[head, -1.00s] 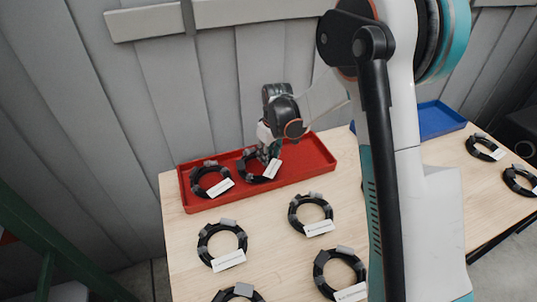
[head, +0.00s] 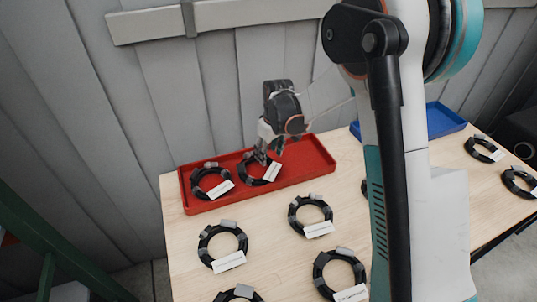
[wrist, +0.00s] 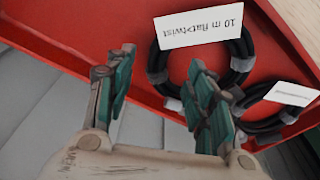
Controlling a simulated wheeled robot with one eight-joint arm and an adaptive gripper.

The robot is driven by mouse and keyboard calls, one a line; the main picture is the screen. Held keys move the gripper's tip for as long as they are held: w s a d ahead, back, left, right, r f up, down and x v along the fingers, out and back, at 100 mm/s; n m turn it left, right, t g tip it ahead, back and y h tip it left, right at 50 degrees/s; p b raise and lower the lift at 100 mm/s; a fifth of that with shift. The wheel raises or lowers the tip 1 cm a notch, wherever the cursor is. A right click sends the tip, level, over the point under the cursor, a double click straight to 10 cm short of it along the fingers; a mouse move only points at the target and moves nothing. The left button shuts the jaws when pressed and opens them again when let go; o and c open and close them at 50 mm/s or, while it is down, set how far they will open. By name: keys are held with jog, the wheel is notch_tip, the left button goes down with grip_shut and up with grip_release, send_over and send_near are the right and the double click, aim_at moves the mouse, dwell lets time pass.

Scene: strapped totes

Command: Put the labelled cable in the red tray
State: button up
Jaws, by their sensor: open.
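The red tray (head: 312,160) lies at the back of the wooden table, and its floor and rim show in the wrist view (wrist: 75,35). Two black coiled cables lie in it, a left coil (head: 196,190) and a right coil (head: 246,177), each with a white label. In the wrist view the nearer coil (wrist: 243,62) has a label reading "10 m flat>twist", upside down. The other coil (wrist: 268,127) has a label too small to read. My gripper (head: 266,155) is open and empty, just above the right coil in the head view. Its fingers (wrist: 160,66) are apart in the wrist view.
Several more labelled black coils lie on the table, including one in front of the tray (head: 309,227) and one left of it (head: 205,246). A blue tray (head: 445,120) stands at the back right, partly behind my arm. The grey slatted wall (head: 220,90) is close behind.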

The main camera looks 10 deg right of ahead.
notch_tip(320, 180, up, 10)
jog(key=s+p, duration=0.2)
jog(key=p, duration=0.1)
jog(key=s+d+r+m+t, duration=0.3)
jog(key=s+d+r, duration=0.2)
jog(key=s+r, duration=0.7)
jog(key=s+d+r+m+t, duration=0.1)
jog(key=s+d+m+t, duration=0.1)
jog(key=s, duration=1.4)
jog(key=shift+s+d+m+t+h, duration=0.4)
jog(key=shift+d+m, duration=0.2)
jog(key=shift+m, duration=0.1)
